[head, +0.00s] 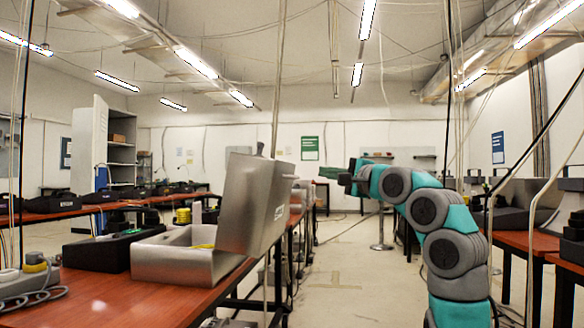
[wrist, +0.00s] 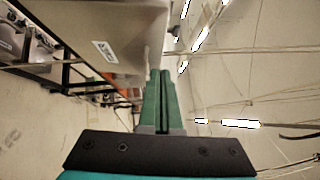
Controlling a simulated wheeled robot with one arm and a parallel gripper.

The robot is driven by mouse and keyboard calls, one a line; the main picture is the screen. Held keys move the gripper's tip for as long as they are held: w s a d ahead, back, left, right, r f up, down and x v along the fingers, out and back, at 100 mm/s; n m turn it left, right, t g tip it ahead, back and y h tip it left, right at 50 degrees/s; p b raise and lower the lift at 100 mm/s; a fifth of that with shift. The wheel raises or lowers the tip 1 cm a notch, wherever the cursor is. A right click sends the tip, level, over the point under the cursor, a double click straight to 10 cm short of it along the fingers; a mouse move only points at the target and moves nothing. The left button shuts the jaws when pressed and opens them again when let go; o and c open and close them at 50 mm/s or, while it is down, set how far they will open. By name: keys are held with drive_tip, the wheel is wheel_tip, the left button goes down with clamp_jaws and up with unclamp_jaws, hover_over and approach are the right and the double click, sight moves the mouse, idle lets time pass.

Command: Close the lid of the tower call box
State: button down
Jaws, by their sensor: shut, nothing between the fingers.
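The tower call box (head: 172,262) is a silver metal case on the red-brown table, with something yellow inside. Its lid (head: 246,190) stands open, upright at the box's right side, with a small label on its outer face. In the wrist view the lid (wrist: 115,28) shows large at the upper left, its label turned toward the camera. My gripper (head: 325,172) is to the right of the lid in the head view, apart from it in the picture. Its green fingers are pressed together and empty in the wrist view (wrist: 161,74); whether the tips touch the lid cannot be told.
A black case (head: 100,250) stands left of the call box. A grey phone with a coiled cord (head: 30,283) is at the table's left edge. Cables hang from the ceiling near the lid. A red-brown table (head: 535,240) stands at the right; the aisle floor between is mostly clear.

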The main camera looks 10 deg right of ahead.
drive_tip(key=p, duration=0.7)
approach(280, 164)
drive_tip(key=w+d, duration=0.1)
drive_tip(key=w, duration=0.3)
drive_tip(key=shift+w+a+r, duration=0.15)
drive_tip(key=shift+w+a, duration=0.25)
drive_tip(key=shift+a, duration=0.4)
drive_tip(key=shift+w+a+r, duration=0.15)
drive_tip(key=shift+w+a, duration=0.3)
drive_tip(key=shift+a, duration=0.4)
drive_tip(key=shift+a, duration=0.1)
